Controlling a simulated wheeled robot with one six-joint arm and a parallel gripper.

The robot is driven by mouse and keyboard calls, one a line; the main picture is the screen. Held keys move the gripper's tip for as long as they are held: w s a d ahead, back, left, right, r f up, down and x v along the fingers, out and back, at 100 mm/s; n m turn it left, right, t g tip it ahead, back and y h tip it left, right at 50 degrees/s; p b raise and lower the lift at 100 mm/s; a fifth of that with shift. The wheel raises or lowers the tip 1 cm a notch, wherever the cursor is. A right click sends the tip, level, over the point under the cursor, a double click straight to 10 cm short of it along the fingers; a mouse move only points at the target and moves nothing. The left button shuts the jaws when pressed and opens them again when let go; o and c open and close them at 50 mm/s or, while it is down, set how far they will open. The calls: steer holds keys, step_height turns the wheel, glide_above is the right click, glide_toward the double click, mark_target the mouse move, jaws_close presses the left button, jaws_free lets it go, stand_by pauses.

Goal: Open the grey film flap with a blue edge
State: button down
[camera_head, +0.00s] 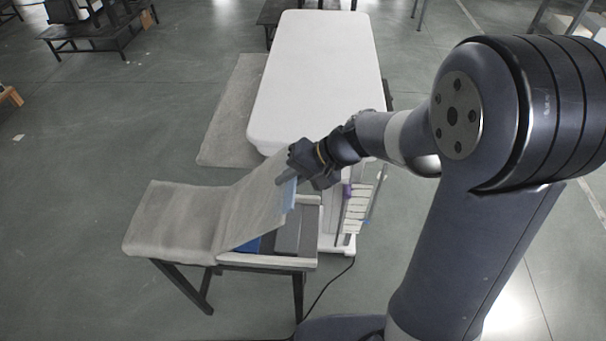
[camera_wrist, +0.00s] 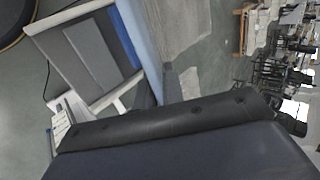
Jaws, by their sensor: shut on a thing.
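The grey film flap (camera_head: 252,205) is raised at a slant in the head view. It rises from the grey covering on the left part of a low bench toward my gripper. Its blue edge (camera_head: 290,196) hangs at the upper right end, by my gripper. My gripper (camera_head: 284,179) is shut on the flap near this edge. Under the flap, a pale-rimmed tray (camera_head: 270,260) is partly uncovered, with grey and blue surfaces inside. In the wrist view the light blue edge (camera_wrist: 143,40) runs beside the tray (camera_wrist: 72,18). The fingertips are hard to make out there.
A long white-topped table (camera_head: 315,75) stands behind the bench. A white rack with labelled rows (camera_head: 356,208) stands right of the bench. A cable (camera_head: 327,288) lies on the floor. A grey mat (camera_head: 232,120) lies left of the table.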

steer(key=a+r+h+p, duration=0.1)
steer(key=a+r+p, duration=0.2)
steer(key=a+p, duration=0.3)
steer(key=a+r+h+p, duration=0.2)
steer(key=a+r+p, duration=0.2)
steer(key=a, duration=1.1)
steer(key=shift+w+h+p, duration=0.2)
steer(key=shift+h+p, duration=0.1)
steer(key=shift+p, duration=1)
steer(key=c, duration=1.6)
jaws_free()
steer(key=shift+f, duration=0.1)
steer(key=shift+o, duration=0.2)
steer(key=b+v, duration=0.1)
steer(key=v, duration=1)
steer(key=shift+w+a, duration=0.15)
steer(key=shift+w, duration=0.05)
